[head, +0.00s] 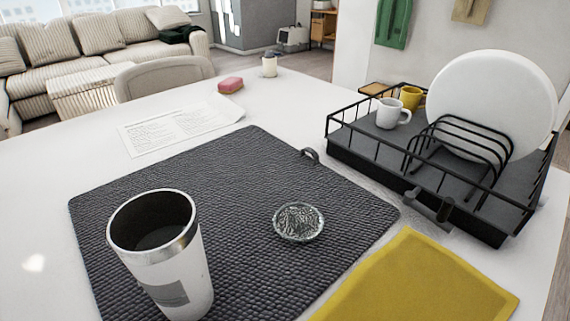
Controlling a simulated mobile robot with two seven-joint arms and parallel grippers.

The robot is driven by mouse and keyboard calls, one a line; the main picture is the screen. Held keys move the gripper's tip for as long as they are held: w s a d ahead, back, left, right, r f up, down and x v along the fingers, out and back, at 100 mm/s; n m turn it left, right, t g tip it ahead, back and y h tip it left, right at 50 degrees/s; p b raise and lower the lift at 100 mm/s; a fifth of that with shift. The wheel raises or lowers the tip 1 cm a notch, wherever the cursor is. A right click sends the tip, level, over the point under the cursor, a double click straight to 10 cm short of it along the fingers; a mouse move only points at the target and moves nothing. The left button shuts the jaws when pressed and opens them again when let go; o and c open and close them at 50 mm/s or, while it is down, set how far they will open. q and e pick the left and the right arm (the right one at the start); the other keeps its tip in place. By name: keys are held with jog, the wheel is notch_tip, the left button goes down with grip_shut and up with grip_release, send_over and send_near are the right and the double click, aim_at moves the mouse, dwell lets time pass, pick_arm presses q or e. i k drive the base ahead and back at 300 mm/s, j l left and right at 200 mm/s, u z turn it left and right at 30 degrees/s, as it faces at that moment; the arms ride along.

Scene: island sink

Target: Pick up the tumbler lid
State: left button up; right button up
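A round, clear, patterned disc that looks like the tumbler lid (298,222) lies on the dark textured mat (240,165), right of its middle. The white tumbler (178,262) with a metal rim stands upright and open on the mat's near left part. Its mouth is uncovered and its inside is dark. The lid lies apart from the tumbler, with bare mat between them. Neither of my grippers is in view.
A black dish rack (440,165) holds a large white plate (495,100), a white mug (390,113) and a yellow mug (411,97). A yellow cloth (425,285) lies near right. A paper (180,125), a pink sponge (230,85) and a candle-like cup (269,66) are farther back.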

aim_at(297, 222)
jog(key=l+u, duration=0.65)
jog(key=u, duration=0.2)
jog(key=l+u, duration=0.4)
jog(key=k+l+u, duration=0.1)
jog(key=l+u, duration=0.15)
jog(key=u, duration=0.2)
jog(key=k+l+u, duration=0.15)
jog(key=u, duration=0.25)
jog(key=k+l+u, duration=0.15)
jog(key=l+u, duration=0.3)
jog(key=j, duration=0.1)
